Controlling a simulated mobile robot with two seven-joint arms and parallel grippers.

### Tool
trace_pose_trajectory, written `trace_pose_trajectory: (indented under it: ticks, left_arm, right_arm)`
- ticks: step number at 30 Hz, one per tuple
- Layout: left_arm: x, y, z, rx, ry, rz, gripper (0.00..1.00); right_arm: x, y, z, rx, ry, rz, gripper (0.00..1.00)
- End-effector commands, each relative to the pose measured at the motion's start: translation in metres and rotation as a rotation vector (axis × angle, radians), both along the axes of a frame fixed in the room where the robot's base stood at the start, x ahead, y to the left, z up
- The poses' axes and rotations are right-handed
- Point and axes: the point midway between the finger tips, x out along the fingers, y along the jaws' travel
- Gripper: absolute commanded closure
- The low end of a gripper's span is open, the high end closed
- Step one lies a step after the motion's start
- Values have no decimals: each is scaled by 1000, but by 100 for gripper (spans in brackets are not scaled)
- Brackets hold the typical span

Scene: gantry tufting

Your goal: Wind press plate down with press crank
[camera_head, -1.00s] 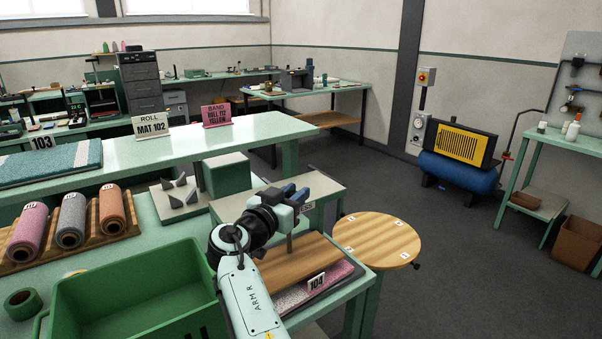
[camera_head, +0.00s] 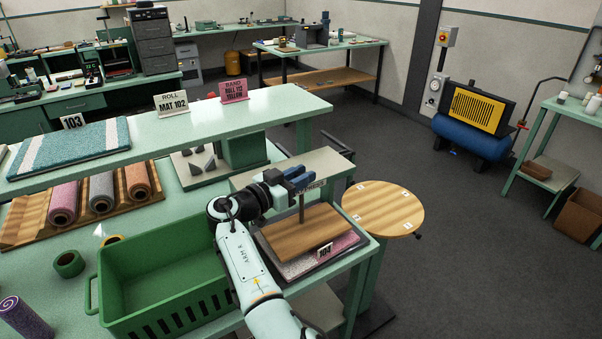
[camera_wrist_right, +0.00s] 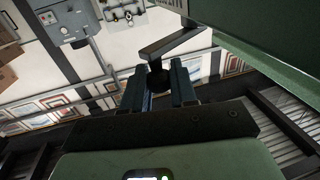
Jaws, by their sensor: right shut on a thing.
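The press stands at the middle right of the head view, with a pale grey-green top beam (camera_head: 318,163). A thin spindle (camera_head: 301,208) runs down to the brown wooden press plate (camera_head: 300,234). The plate sits over a pink and grey mat (camera_head: 345,240) tagged 104; any gap between them is hard to tell. My right gripper (camera_head: 298,178) is at the beam's front. In the right wrist view its blue fingers (camera_wrist_right: 158,90) are shut on the dark handle of the press crank (camera_wrist_right: 172,42). The crank is mostly hidden in the head view. My left gripper is out of view.
A green crate (camera_head: 165,285) stands left of my right arm. A round wooden stool (camera_head: 383,207) is right of the press. A long green shelf (camera_head: 215,128) with a teal mat (camera_head: 78,148) runs behind. Rolls lie in a wooden rack (camera_head: 25,220). Open floor lies to the right.

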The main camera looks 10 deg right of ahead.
Motion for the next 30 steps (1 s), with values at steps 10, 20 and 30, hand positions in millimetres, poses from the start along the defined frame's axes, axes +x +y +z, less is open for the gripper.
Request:
trace_pose_trajectory:
  ticks: [10,20,30]
  left_arm:
    - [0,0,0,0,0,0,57]
    - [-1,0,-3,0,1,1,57]
    - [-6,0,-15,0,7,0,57]
  right_arm:
    - [-1,0,9,-6,-17,6,53]
    - [-4,7,4,-4,-9,5,53]
    - [-43,66,4,-5,-11,9,53]
